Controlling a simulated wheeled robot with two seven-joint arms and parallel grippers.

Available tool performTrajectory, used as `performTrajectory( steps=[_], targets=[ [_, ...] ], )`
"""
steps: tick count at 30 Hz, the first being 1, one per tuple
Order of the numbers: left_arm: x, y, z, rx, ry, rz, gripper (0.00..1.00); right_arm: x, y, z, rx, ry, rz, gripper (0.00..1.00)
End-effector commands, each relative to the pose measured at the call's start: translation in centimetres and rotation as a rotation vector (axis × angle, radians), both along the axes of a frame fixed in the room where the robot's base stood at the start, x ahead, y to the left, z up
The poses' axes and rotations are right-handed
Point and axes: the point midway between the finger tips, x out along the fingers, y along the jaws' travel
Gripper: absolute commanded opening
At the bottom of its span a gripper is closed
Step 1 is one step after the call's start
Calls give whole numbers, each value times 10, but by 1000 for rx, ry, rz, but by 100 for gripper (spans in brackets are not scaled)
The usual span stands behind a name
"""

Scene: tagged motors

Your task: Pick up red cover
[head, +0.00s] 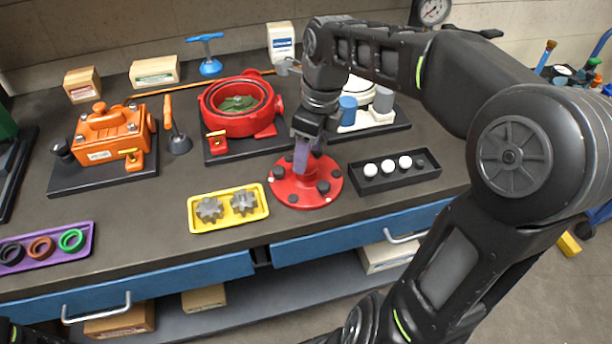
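The red cover (325,193) is a round flanged disc with dark bolts around its rim and a raised middle. It lies on the dark bench top near the front edge, between the yellow tray and the black tray. My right gripper (302,168) points down over the cover's raised middle, its greyish fingers hiding part of it. Whether the fingers are open, or touch or grip the cover, I cannot tell. My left gripper is not in view. The open red housing (222,124) stands behind the cover to the left, with green showing inside.
The yellow tray (262,208) holds two grey gears, left of the cover. The black tray (432,172) with white balls is to the right. An orange motor (107,140) stands at left, a white unit (376,115) behind my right arm. A purple tray (88,228) holds rings.

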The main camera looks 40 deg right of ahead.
Motion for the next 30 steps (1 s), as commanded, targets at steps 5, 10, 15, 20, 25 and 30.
performTrajectory(
  steps=[5, 10, 15, 20, 25, 30],
  targets=[
    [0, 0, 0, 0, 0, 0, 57, 0, 0, 0, 0, -1, 0, 55],
    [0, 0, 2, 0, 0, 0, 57, 0, 0, -5, 1, 1, -1, 55],
    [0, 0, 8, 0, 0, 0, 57, 1, -2, -28, 2, 5, -2, 55],
    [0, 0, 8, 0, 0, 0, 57, 5, 0, -48, 1, 2, -1, 55],
    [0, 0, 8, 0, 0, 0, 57, 6, 0, -52, 0, -1, -1, 55],
    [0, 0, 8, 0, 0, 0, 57, 6, 0, -52, 0, -1, -1, 55]
  ],
)
